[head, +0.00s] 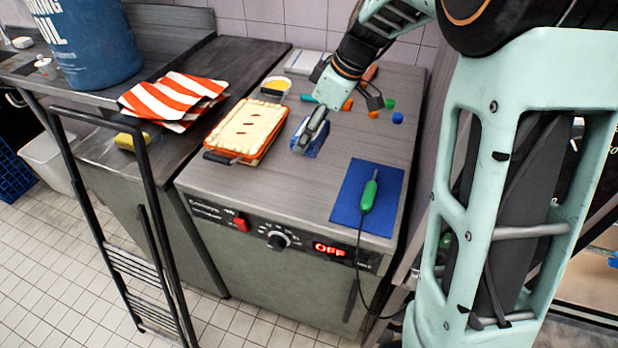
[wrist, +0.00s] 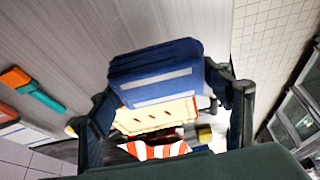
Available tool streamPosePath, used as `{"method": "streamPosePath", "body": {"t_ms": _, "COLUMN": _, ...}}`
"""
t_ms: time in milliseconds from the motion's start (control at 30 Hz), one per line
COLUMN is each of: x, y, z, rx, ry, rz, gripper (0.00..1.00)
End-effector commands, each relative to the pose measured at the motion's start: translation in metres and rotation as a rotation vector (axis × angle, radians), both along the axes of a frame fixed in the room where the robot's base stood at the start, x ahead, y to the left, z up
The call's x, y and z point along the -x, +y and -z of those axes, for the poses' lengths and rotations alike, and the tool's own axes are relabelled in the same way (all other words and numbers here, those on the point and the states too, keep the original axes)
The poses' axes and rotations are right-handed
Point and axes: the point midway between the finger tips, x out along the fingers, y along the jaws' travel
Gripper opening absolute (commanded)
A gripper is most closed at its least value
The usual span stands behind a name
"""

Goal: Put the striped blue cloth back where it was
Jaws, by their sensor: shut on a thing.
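The striped blue cloth (wrist: 155,72) is blue with pale stripes and spans the space between the fingers in the wrist view. My gripper (wrist: 168,98) is shut on it. In the head view my gripper (head: 311,132) is over the middle of the grey worktop, right of the pie dish. Only a small blue part of the cloth (head: 318,143) shows there, behind the fingers. I cannot tell whether the cloth touches the worktop.
A pie in an orange dish (head: 250,130) stands to the left. A plain blue mat (head: 350,190) with a green corded tool (head: 369,192) lies front right. Small coloured pieces (head: 398,117) lie behind. Orange-white striped cloths (head: 172,98) lie on the left counter. The front middle is clear.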

Motion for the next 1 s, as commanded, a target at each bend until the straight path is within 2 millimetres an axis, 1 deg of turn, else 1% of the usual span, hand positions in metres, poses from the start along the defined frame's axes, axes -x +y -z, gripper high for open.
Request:
{"method": "streamPosePath", "body": {"t_ms": 67, "x": -0.001, "y": 0.003, "z": 0.004, "rx": 0.001, "ry": 0.001, "rz": -0.03, "gripper": 0.49}}
{"method": "streamPosePath", "body": {"t_ms": 133, "x": -0.001, "y": 0.004, "z": 0.014, "rx": 0.001, "ry": 0.003, "rz": -0.043, "gripper": 0.49}}
{"method": "streamPosePath", "body": {"t_ms": 300, "x": 0.0, "y": 0.004, "z": 0.046, "rx": 0.001, "ry": 0.005, "rz": -0.043, "gripper": 0.49}}
{"method": "streamPosePath", "body": {"t_ms": 400, "x": -0.001, "y": 0.004, "z": 0.057, "rx": 0.0, "ry": 0.002, "rz": -0.041, "gripper": 0.49}}
{"method": "streamPosePath", "body": {"t_ms": 567, "x": -0.001, "y": 0.004, "z": 0.069, "rx": 0.001, "ry": 0.002, "rz": -0.041, "gripper": 0.49}}
{"method": "streamPosePath", "body": {"t_ms": 733, "x": -0.001, "y": 0.004, "z": 0.093, "rx": 0.002, "ry": 0.003, "rz": -0.04, "gripper": 0.49}}
{"method": "streamPosePath", "body": {"t_ms": 800, "x": -0.001, "y": 0.004, "z": 0.099, "rx": 0.001, "ry": 0.002, "rz": -0.039, "gripper": 0.49}}
{"method": "streamPosePath", "body": {"t_ms": 1000, "x": -0.001, "y": 0.004, "z": 0.099, "rx": 0.001, "ry": -0.001, "rz": -0.04, "gripper": 0.49}}
